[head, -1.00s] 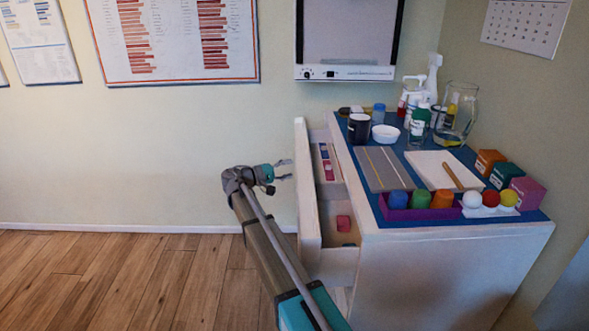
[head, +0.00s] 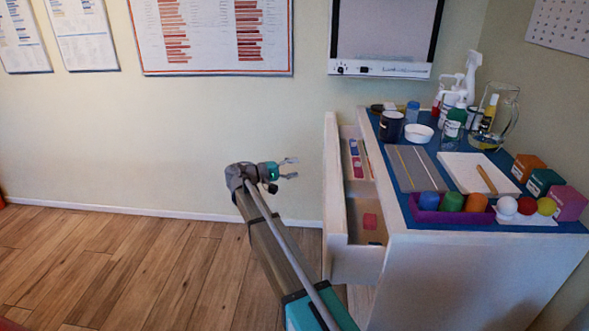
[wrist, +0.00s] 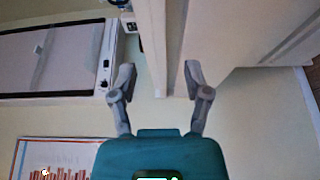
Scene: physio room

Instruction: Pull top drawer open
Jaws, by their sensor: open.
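The top drawer (head: 335,200) of the white cabinet (head: 480,280) stands pulled out toward the left in the head view. Its inside shows, with a red block (head: 370,221) and small coloured items (head: 356,160) in it. My gripper (head: 292,167) is open and empty. It is to the left of the drawer front, apart from it, with its fingers pointing toward it. In the wrist view, the open fingers (wrist: 158,75) show with the pale drawer front edge (wrist: 152,40) beyond and between them. Any handle on the drawer front is hidden.
The cabinet top holds a purple tray (head: 440,216) of coloured pieces, a white bowl (head: 418,133), bottles and a glass jug (head: 497,115) near its edges. Wood floor (head: 130,265) to the left is clear. A wall light box (head: 385,35) hangs behind.

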